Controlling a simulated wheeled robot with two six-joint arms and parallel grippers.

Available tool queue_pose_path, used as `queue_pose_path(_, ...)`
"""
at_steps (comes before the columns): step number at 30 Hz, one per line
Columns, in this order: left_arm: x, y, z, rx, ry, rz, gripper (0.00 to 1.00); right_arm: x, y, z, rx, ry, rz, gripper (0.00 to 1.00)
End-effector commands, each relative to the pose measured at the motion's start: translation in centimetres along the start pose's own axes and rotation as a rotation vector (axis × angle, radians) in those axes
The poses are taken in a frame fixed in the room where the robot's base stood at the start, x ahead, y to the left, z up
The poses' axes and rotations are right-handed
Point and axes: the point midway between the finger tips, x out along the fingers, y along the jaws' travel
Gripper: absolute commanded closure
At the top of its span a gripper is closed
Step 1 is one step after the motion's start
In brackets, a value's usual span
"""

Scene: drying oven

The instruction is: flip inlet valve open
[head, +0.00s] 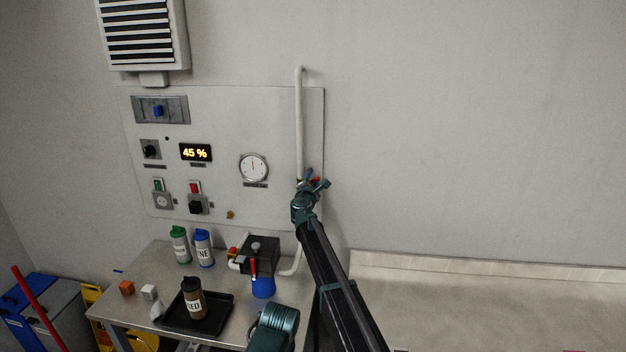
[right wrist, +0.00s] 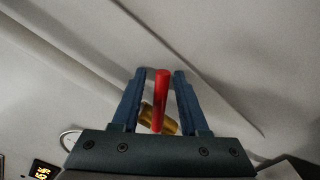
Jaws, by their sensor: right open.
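The inlet valve shows in the right wrist view as a red lever (right wrist: 162,95) on a brass body (right wrist: 158,119). In the head view only a bit of its red lever (head: 316,180) shows on the white vertical pipe (head: 299,120), at the right edge of the wall panel. My right gripper (head: 316,178) is at the valve and hides most of it. In the right wrist view my right gripper (right wrist: 160,74) is open, with the red lever between its two blue fingers and gaps visible on both sides. My left gripper is not in view.
The wall panel (head: 225,115) carries a 45 % display (head: 195,152), a round gauge (head: 253,167) and several switches. Below, a metal table (head: 140,305) holds bottles, a black tray (head: 222,318) and a dark box (head: 259,255) with another red lever (head: 253,266). The wall right of the pipe is clear.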

Motion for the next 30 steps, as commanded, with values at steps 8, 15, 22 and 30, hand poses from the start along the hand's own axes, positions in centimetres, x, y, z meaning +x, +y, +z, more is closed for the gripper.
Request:
queue_pose_path(8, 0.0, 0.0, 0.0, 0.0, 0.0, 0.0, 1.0, -0.03, -0.02, 0.02, 0.0, 0.0, 0.0, 0.71)
queue_pose_path(15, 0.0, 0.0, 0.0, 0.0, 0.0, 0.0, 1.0, -0.04, -0.01, 0.02, 0.0, 0.0, 0.0, 1.0)
queue_pose_path(22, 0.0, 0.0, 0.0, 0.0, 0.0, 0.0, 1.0, -0.05, -0.01, 0.01, 0.0, 0.0, 0.0, 1.0)
queue_pose_path(30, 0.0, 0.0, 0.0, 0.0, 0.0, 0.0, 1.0, -0.06, -0.01, 0.01, 0.0, 0.0, 0.0, 1.0)
